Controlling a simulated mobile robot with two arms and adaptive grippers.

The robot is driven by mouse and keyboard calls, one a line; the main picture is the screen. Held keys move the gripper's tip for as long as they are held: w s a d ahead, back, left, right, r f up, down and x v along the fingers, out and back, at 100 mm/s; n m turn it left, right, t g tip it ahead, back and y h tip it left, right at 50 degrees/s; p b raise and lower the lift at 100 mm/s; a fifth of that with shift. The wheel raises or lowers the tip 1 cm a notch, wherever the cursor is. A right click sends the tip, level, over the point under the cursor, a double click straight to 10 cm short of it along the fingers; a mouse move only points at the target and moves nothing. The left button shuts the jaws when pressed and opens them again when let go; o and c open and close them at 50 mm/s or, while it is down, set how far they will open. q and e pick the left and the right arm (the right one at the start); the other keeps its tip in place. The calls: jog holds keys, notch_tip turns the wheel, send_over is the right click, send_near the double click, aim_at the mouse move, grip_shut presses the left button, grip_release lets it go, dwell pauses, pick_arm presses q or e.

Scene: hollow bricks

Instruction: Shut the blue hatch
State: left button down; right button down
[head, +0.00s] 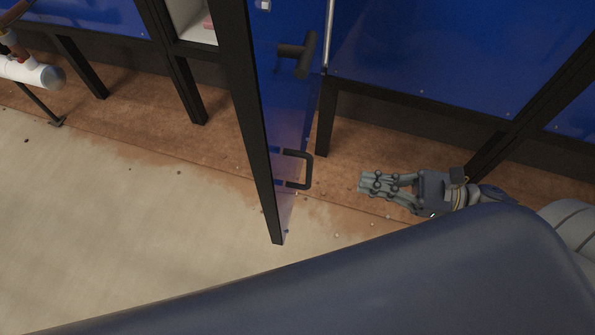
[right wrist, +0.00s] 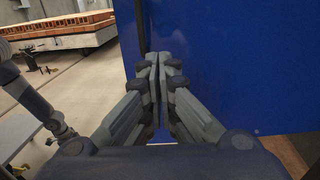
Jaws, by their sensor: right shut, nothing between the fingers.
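The blue hatch (head: 283,110) is a hinged blue panel in a black frame. In the head view it stands open, swung out from the blue cabinet front toward me. It has a black D-shaped handle (head: 308,170) low on its right face and a dark T-shaped latch (head: 304,54) higher up. My right gripper (head: 362,184) is shut and empty, to the right of the handle and apart from it in the picture. In the right wrist view its closed fingers (right wrist: 160,58) point at a blue panel; I cannot tell whether they touch it. My left gripper is not in view.
Blue panels (head: 420,55) on black legs stand behind the hatch. A white cylindrical part (head: 32,73) sits at the far left. A pallet of orange bricks (right wrist: 62,27) shows in the right wrist view.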

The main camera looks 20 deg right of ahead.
jog(key=p, duration=0.3)
send_near(290, 168)
jog(key=x, duration=0.5)
jog(key=shift+x, duration=1)
jog(key=shift+w+f, duration=0.1)
